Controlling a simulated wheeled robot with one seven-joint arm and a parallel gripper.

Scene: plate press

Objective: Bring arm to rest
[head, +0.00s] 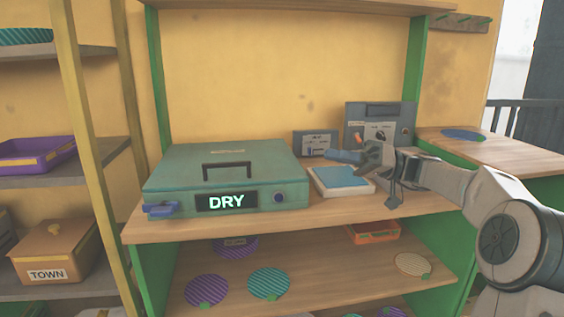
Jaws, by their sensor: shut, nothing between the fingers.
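My gripper (364,158) is shut and empty at the end of my arm, which reaches in from the right. It is above the bench top, over or just behind a white tray with a blue pad (341,177); I cannot tell how far above. A teal plate press (222,160) stands closed to the left, with a dark handle on its lid. Its front display (227,201) reads "DRY". A blue lever (160,209) sticks out at its lower left corner.
A grey control box (380,125) and a smaller box (315,142) stand behind my gripper. Striped discs (269,283) and an orange tray (373,232) lie on the lower shelf. A box labelled TOWN (52,250) is on the left rack. A side table (500,152) stands right.

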